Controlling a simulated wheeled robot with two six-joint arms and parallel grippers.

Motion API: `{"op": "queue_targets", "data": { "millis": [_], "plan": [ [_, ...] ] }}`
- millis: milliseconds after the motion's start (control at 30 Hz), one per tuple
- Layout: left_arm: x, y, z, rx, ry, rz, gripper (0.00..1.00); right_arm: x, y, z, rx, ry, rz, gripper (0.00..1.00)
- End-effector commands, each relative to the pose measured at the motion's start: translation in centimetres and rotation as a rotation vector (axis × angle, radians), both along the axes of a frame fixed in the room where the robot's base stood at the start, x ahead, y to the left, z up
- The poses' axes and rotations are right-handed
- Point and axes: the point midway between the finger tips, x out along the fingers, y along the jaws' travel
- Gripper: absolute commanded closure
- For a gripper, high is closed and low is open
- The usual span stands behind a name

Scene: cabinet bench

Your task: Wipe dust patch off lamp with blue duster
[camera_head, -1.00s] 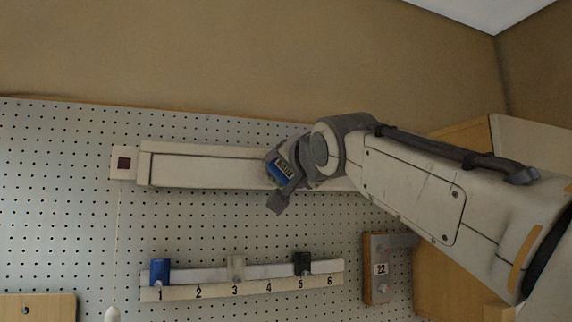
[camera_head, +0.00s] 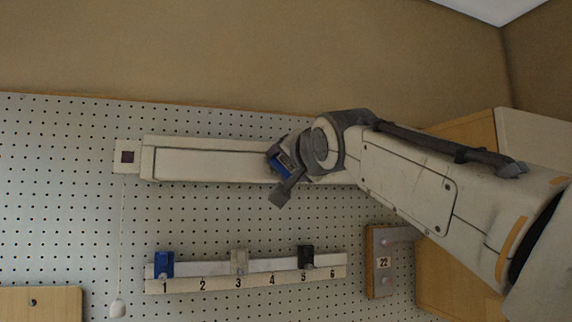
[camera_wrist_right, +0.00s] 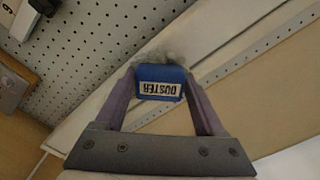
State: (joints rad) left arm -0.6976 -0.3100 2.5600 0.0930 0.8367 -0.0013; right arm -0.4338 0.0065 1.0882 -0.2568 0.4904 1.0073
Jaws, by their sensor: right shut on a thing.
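The lamp (camera_head: 205,164) is a long white fixture fixed across the pegboard, with a small square end piece at its left. My right gripper (camera_head: 279,166) is at the right part of the lamp and covers some of it. In the right wrist view the gripper (camera_wrist_right: 160,92) is shut on the blue duster (camera_wrist_right: 160,73), a block labelled DUSTER. Its grey fluffy head is at or against the white lamp face (camera_wrist_right: 235,52); exact contact is hard to tell. The dust patch cannot be made out. My left gripper is out of view.
Below the lamp is a white numbered rail (camera_head: 218,283) with a blue holder (camera_head: 163,264), a pale holder and a black one (camera_head: 305,257). A pull cord with a white knob (camera_head: 118,309) hangs at left. A bracket marked 22 (camera_head: 383,262) and a wooden cabinet stand at right.

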Motion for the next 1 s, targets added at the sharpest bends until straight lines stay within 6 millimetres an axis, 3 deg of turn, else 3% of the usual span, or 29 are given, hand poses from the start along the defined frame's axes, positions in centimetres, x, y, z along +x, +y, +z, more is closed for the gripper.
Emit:
{"op": "queue_targets", "data": {
  "millis": [567,1000],
  "plan": [
    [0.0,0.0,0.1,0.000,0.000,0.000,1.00,0.9,0.2,0.0,0.000,-0.001,0.000,0.73],
    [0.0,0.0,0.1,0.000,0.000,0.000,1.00,1.8,-2.9,0.1,0.002,-0.001,-0.001,0.73]
  ]
}}
